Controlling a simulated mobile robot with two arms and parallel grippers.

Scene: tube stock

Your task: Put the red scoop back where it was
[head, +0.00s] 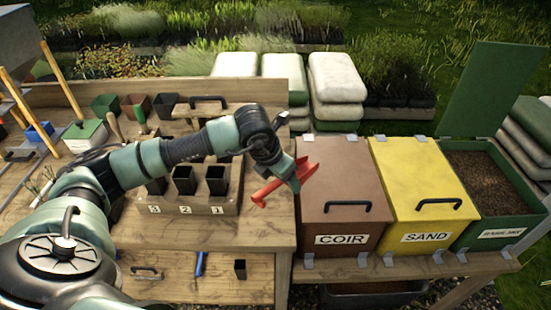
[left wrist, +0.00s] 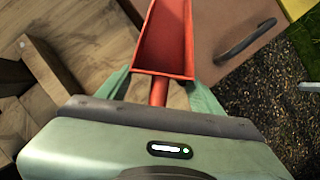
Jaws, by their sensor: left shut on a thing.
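The red scoop (head: 276,188) is held in the air by my left gripper (head: 294,172), near the right edge of the wooden bench and beside the coir bin. In the left wrist view the red scoop (left wrist: 165,40) points away from the gripper, and its handle sits between the green fingers of my left gripper (left wrist: 158,88). The scoop's trough looks empty. Where the scoop was before cannot be told from these frames. My right gripper is not in view.
A brown COIR bin (head: 335,185) and a yellow SAND bin (head: 425,180) have shut lids. A green bin (head: 485,185) beside them stands open with dark material inside. A numbered wooden rack (head: 190,207) with black pots stands on the bench (head: 255,235), whose front right is clear.

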